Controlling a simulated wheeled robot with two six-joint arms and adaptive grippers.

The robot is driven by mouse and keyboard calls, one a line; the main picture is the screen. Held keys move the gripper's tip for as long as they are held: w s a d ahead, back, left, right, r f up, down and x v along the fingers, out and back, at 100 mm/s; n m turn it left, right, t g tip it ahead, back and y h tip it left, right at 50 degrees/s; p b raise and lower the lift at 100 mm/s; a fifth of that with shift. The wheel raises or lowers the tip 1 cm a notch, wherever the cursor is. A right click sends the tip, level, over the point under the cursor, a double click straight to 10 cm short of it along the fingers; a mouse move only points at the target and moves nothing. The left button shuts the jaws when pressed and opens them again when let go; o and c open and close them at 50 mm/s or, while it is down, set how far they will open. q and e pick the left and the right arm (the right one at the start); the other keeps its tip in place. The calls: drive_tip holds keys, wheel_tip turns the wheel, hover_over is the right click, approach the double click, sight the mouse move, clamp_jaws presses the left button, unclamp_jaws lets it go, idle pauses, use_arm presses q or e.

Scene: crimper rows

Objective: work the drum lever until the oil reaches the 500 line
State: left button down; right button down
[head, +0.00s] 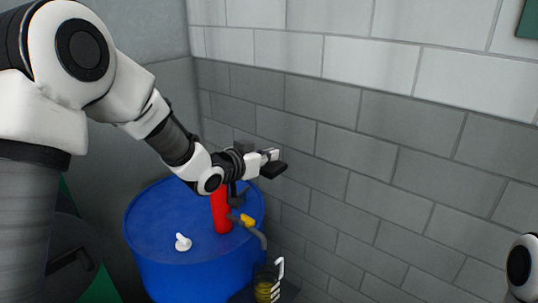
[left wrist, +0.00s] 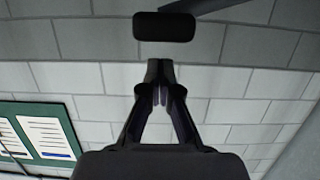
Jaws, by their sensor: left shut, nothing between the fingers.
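The blue drum (head: 150,225) stands against the wall in the head view. A red pump column (head: 221,210) rises from its lid, with a yellow piece (head: 247,220) and a grey spout (head: 260,238) at its side. A jug (head: 266,286) with a white handle stands below the spout and holds yellowish oil; its markings are too small to read. My left gripper (head: 271,163) is above and right of the column, shut and empty. Its fingers (left wrist: 160,70) meet in the left wrist view. A dark block (left wrist: 165,26) shows just beyond them, perhaps the lever's grip. The lever is mostly hidden behind my arm.
A white cap (head: 183,242) sits on the drum lid. A grey block wall (head: 380,150) runs close behind the drum and gripper. A green board with white sheets (left wrist: 40,135) hangs on a wall in the left wrist view. Part of my right arm shows at the right edge.

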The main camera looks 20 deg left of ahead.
use_arm(q)
drive_tip(key=shift+s+a+f, duration=0.1)
drive_tip(key=shift+a+f, duration=0.05)
drive_tip(key=shift+f, duration=0.35)
drive_tip(key=shift+s+a+f, duration=0.1)
drive_tip(key=shift+f, duration=0.35)
drive_tip(key=shift+w+d, duration=0.1)
drive_tip(key=shift+d, duration=0.05)
